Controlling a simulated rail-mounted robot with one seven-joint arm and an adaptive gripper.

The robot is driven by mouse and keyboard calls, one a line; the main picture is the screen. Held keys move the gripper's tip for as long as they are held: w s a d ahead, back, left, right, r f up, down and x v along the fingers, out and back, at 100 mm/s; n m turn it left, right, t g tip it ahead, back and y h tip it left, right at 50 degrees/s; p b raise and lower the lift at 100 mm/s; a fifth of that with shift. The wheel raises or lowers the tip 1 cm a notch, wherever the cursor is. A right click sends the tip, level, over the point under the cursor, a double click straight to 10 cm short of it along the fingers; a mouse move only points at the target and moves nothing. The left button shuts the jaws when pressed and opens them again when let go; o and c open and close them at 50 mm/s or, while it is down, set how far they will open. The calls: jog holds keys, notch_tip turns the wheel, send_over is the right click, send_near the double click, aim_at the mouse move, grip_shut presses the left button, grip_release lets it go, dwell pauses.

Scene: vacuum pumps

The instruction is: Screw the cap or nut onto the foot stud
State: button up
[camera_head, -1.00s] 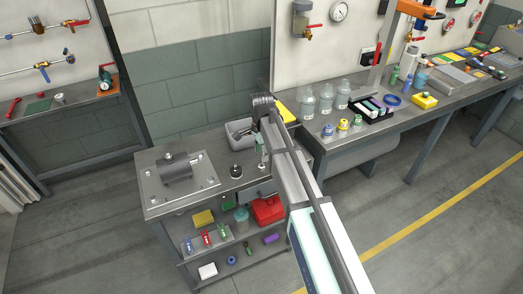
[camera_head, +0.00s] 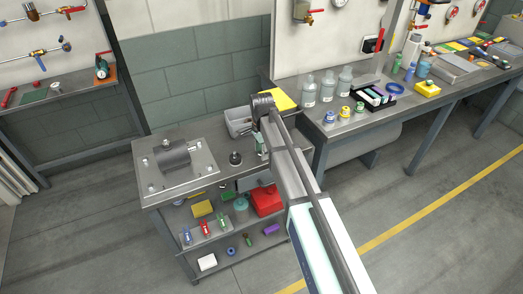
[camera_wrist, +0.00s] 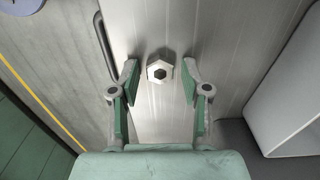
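In the wrist view, a metal hex nut or cap (camera_wrist: 159,71) with a dark centre lies on a brushed metal surface. My gripper (camera_wrist: 160,82) is open, with one finger on each side of the nut and a gap to both. I cannot tell its height above the nut. In the head view, my gripper (camera_head: 262,147) points down over the right part of the cart top and hides the nut. The grey pump (camera_head: 173,158) sits on a metal plate (camera_head: 196,180) at the left of the cart, with small studs or nuts around it.
A grey bin (camera_head: 237,121) stands behind my gripper, and a small dark round part (camera_head: 235,158) stands to its left. The bin also appears in the wrist view (camera_wrist: 292,95) at right. A dark handle (camera_wrist: 103,42) lies left of the nut. The lower shelf holds several items.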

grip_shut()
jog(key=shift+r+p, duration=1.75)
jog(key=shift+r, duration=1.25)
